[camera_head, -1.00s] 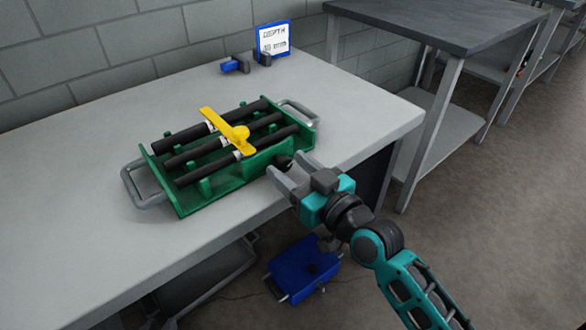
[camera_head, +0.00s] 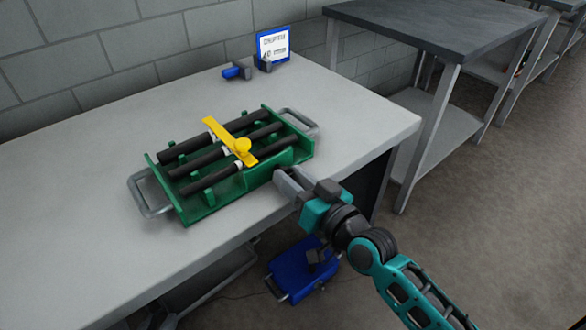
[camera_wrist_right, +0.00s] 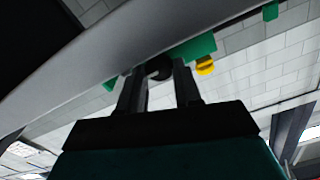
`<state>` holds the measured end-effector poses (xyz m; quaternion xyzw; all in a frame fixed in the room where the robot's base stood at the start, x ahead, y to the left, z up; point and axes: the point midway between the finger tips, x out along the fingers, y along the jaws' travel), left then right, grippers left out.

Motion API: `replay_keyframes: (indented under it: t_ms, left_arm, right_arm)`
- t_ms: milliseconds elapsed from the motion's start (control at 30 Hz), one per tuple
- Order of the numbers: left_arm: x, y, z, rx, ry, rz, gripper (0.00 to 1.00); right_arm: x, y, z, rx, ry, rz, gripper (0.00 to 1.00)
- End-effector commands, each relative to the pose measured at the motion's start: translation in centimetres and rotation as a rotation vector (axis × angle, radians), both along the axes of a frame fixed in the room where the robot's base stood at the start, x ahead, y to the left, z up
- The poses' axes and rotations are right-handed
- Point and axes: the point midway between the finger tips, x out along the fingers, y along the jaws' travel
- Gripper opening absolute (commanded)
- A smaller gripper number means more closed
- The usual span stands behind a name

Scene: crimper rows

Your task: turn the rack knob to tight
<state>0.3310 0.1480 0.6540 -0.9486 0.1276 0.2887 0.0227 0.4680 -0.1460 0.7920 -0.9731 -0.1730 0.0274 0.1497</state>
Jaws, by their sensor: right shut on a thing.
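The rack (camera_head: 218,195) is a green tray on the table, with black bars across it and a yellow cross-piece (camera_head: 232,142) on top. My right gripper (camera_head: 280,182) is at the rack's front right side. In the right wrist view the dark round rack knob (camera_wrist_right: 159,69) lies between the fingertips of this gripper (camera_wrist_right: 159,82), which is shut on it. In the head view the fingers hide the knob. No mark showing how tight the knob is can be read. My left gripper is in neither view.
The grey table (camera_head: 80,190) has free room left of the rack. A blue-framed sign (camera_head: 273,44) and a small blue and black tool (camera_head: 237,71) stand at the back. A blue case (camera_head: 302,272) lies below the table edge. Another workbench (camera_head: 430,28) stands right.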

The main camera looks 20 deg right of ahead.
Motion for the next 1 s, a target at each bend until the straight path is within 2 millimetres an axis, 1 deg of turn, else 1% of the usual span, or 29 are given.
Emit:
replay_keyframes:
  t_ms: [33,367,400,600,867,1000]
  left_arm:
    - [0.0,0.0,0.43,0.0,0.0,0.0,0.27]
    - [0.0,0.01,0.27,0.0,0.0,0.0,0.27]
    - [0.0,0.01,0.27,0.0,0.0,0.0,0.27]
    - [-0.01,0.02,0.25,0.0,0.001,0.0,0.27]
    - [-0.03,0.03,0.24,0.001,0.002,0.0,0.27]
    - [-0.03,0.03,0.37,0.001,0.002,0.001,0.27]
  right_arm:
    - [0.01,-0.02,0.16,0.02,0.008,0.0,0.03]
    - [0.02,-0.02,-0.03,0.04,0.013,-0.001,0.03]
    - [0.02,-0.02,-0.03,0.04,0.013,-0.001,0.37]
    - [0.01,-0.01,-0.03,0.038,0.012,-0.001,0.56]
    - [-0.04,-0.03,-0.02,0.037,0.013,0.0,0.57]
    - [-0.93,-0.37,-0.11,0.035,0.015,0.0,0.57]
